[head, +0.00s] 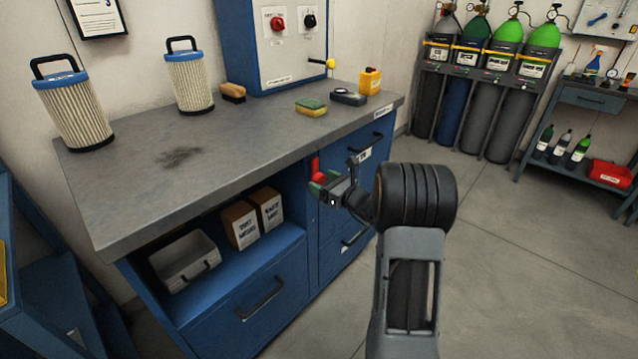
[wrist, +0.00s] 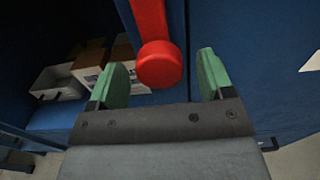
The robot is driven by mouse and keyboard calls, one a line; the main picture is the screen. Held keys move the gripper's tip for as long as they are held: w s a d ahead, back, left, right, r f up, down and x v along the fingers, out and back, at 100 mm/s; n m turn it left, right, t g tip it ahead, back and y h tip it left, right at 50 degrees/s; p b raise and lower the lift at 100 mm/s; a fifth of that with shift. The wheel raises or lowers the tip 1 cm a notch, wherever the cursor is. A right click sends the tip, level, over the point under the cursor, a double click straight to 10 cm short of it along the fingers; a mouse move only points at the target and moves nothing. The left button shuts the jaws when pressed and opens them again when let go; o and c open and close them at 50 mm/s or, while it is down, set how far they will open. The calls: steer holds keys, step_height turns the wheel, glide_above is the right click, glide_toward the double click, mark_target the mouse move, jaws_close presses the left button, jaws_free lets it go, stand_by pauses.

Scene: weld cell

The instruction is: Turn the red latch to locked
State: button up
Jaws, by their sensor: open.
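The red latch (head: 315,168) is on the front of the blue cabinet, just under the grey worktop, beside the open shelf. In the wrist view the latch (wrist: 158,62) has a bar running up out of the picture and a round knob at its lower end. My gripper (head: 326,188) is at the latch in the head view and hides part of it. In the wrist view my gripper (wrist: 160,80) is open, with one green finger to each side of the knob and gaps between. The latch's pivot is not clear in either view.
The grey worktop (head: 235,140) overhangs the cabinet close above my gripper. The open shelf holds a grey bin (head: 185,262) and two cardboard boxes (head: 239,223). Drawer handles (head: 262,300) stick out from the cabinet front. The floor (head: 500,250) to the right is clear.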

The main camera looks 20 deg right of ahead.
steer(key=shift+x, duration=0.75)
steer(key=shift+c, duration=0.5)
steer(key=c, duration=1.2)
